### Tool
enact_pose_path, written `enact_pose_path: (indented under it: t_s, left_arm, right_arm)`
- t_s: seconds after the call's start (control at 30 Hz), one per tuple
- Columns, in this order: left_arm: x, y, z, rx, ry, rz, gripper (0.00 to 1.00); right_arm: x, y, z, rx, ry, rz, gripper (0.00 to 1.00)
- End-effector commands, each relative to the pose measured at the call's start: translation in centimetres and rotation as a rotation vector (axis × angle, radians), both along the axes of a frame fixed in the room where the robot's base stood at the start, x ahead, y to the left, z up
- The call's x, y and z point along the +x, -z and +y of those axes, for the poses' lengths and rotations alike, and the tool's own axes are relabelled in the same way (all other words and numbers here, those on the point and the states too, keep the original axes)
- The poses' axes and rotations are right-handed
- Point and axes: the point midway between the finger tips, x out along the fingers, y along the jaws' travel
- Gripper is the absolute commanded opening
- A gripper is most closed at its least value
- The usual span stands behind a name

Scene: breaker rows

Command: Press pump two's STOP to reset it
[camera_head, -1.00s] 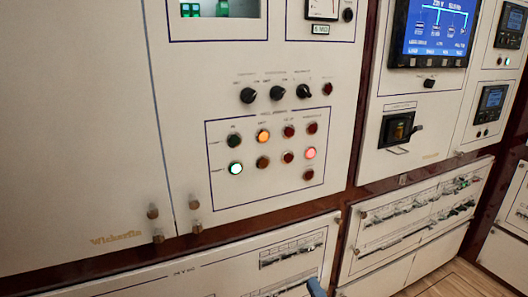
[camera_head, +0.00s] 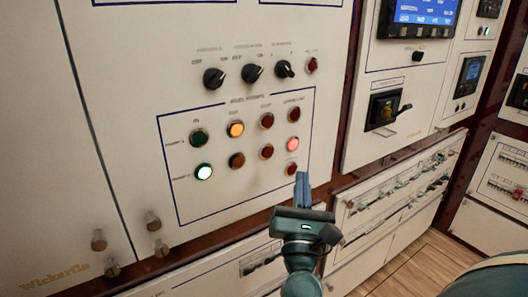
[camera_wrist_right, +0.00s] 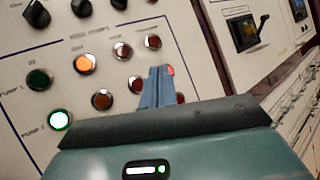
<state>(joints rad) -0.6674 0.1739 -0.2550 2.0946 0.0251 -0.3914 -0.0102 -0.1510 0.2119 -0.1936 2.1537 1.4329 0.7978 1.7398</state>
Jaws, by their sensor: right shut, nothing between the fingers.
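The pump panel (camera_head: 215,207) is a blue-outlined box on a cream cabinet, with two rows of round lamps and buttons. In the lower row, labelled pump 2, are a lit green one (camera_head: 203,171), a dark orange one (camera_head: 236,160), a dark red one (camera_head: 266,152) and a brightly lit red one (camera_head: 292,144). Another dark red button (camera_head: 291,170) sits below. The column labels are too blurred to read surely. My right gripper (camera_head: 302,180) is shut and empty, its blue fingers before the panel's lower right. In the right wrist view, its fingers (camera_wrist_right: 159,72) partly cover the lit red lamp.
Pump 1's row has a lit orange lamp (camera_head: 235,129). Black rotary knobs (camera_head: 252,73) stick out above the panel. A black breaker handle (camera_head: 383,110) is on the cabinet to the right. Metal knobs (camera_head: 153,221) protrude at lower left. Breaker rows (camera_head: 400,187) lie below right.

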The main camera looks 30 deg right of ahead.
Motion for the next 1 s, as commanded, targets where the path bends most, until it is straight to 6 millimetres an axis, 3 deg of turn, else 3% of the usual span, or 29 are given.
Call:
enact_pose_path:
  t_s: [0.27,0.7,1.0]
  left_arm:
    - [-0.3,0.2,0.0,0.002,0.001,0.011,0.47]
    - [-0.3,0.8,0.3,0.009,-0.004,0.019,0.47]
    - [0.0,0.3,0.0,-0.001,0.0,-0.003,0.47]
  right_arm:
    - [0.9,0.0,0.1,-0.003,0.0,0.002,0.0]
    - [6.8,0.2,0.6,-0.002,0.0,0.0,0.0]
    - [8.7,0.1,0.7,-0.003,0.0,0.002,0.0]
